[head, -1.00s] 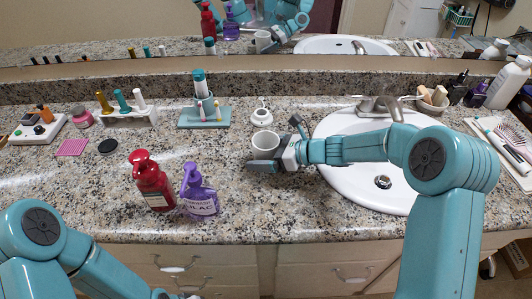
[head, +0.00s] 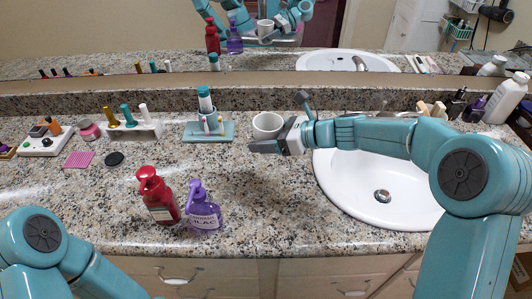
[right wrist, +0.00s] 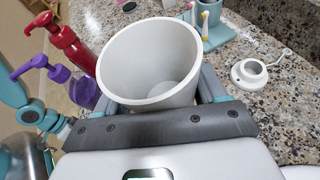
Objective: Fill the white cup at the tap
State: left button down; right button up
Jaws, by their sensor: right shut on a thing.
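The white cup (head: 267,126) is upright, held by my right gripper (head: 268,145) above the counter, left of the basin. In the right wrist view the cup (right wrist: 150,65) fills the space between the fingers. Its open mouth shows, and I see no water inside. The white basin (head: 350,180) with its drain lies right of the gripper. The tap behind it is mostly hidden by my right arm. My left arm enters at the lower left, but its gripper is out of the picture.
A red pump bottle (head: 158,196) and a purple one (head: 203,210) stand front left of the cup. A toothbrush holder (head: 207,130) stands close left. A white ring-shaped base (right wrist: 249,73) with a cord is on the counter. A white bottle (head: 505,98) is far right.

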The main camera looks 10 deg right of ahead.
notch_tip(320, 180, up, 8)
jog(key=p, duration=0.1)
jog(key=shift+r+p, duration=0.15)
jog(key=shift+p, duration=0.2)
dwell(0.3)
